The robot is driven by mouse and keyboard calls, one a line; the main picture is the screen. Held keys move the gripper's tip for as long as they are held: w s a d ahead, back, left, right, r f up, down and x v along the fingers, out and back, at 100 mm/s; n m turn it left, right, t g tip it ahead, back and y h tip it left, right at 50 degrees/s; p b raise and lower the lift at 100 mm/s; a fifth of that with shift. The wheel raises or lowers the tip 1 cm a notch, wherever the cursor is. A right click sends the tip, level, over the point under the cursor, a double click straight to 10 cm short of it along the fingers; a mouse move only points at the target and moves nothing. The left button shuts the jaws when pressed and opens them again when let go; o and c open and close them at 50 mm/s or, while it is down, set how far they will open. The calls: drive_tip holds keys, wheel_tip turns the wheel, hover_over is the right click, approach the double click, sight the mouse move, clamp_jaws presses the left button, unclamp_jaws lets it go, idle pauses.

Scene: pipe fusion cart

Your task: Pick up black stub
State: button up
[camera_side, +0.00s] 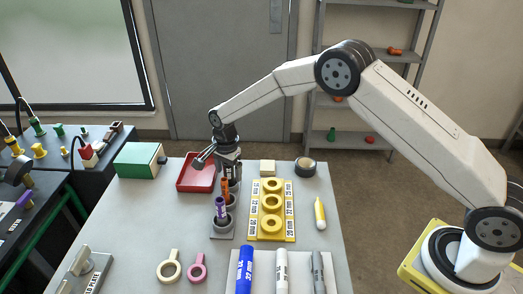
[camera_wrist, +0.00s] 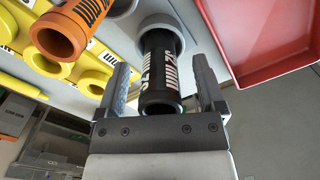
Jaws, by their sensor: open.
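The black stub (camera_wrist: 159,75) stands in a light grey cup (camera_wrist: 163,22) in the wrist view, with white lettering on its side. My gripper (camera_wrist: 160,66) is open, with one finger on each side of the black stub. A small gap shows between the stub and each finger, wider on the right. In the side view my gripper (camera_side: 230,176) is low over the back of the grey holder (camera_side: 222,235), and the black stub is mostly hidden there. An orange stub (camera_side: 225,185) stands just in front, and it also shows in the wrist view (camera_wrist: 62,36).
A purple stub (camera_side: 221,210) stands at the front of the holder. A yellow rack (camera_side: 287,227) with rings is close on the right. A red tray (camera_side: 182,186) lies behind left. A tape roll (camera_side: 306,167) and a yellow marker (camera_side: 320,214) are farther right.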

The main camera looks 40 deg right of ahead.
idle(0.3)
clamp_jaws()
drive_tip(key=shift+r, duration=0.2)
drive_tip(key=shift+r, duration=0.6)
drive_tip(key=s+d+r, duration=0.2)
drive_tip(key=s+r, duration=0.9)
drive_tip(key=s, duration=0.3)
drive_tip(key=shift+r, duration=0.2)
